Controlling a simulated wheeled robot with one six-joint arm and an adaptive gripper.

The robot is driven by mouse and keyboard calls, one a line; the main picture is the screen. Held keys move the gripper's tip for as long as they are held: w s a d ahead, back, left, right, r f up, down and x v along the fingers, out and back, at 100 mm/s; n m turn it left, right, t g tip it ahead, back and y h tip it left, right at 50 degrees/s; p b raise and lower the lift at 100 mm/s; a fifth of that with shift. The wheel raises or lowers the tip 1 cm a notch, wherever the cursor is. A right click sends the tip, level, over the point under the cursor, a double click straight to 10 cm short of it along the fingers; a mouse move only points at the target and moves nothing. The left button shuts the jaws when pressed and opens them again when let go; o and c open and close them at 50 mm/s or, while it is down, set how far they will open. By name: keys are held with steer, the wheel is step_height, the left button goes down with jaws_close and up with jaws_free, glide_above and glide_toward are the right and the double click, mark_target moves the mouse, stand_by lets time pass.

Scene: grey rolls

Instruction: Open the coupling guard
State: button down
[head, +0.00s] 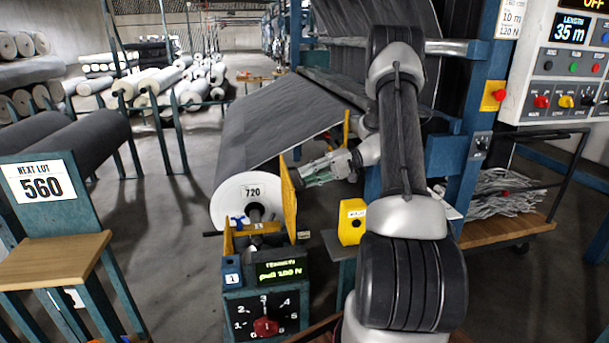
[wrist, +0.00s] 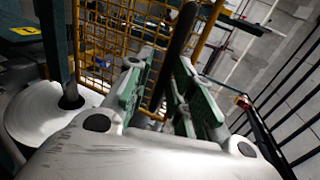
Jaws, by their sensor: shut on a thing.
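The coupling guard (head: 289,195) is a yellow panel standing upright just right of the roll's shaft end, seen nearly edge-on in the head view. In the wrist view its yellow frame and wire mesh (wrist: 113,38) fill the upper middle. My gripper (head: 305,178) reaches the guard from the right. In the wrist view a dark bar (wrist: 178,38) runs between its green-padded fingers (wrist: 168,72), and the gripper is shut on it. The exact contact is partly hidden. The roll's shaft end (head: 255,214) shows uncovered to the left of the panel.
A large grey roll marked 720 (head: 232,200) lies behind the guard. A control post (head: 266,312) with a green display and red knob stands below. A yellow box (head: 352,222) is right of it. A NEXT LOT 560 stand (head: 45,210) is at left. Floor between is clear.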

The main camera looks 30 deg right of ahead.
steer(key=shift+s+f, duration=0.25)
steer(key=shift+f, duration=0.4)
steer(key=c, duration=1.5)
jaws_free()
steer(key=shift+w+a, duration=0.1)
steer(key=shift+r, duration=0.15)
step_height(320, 180, up, 10)
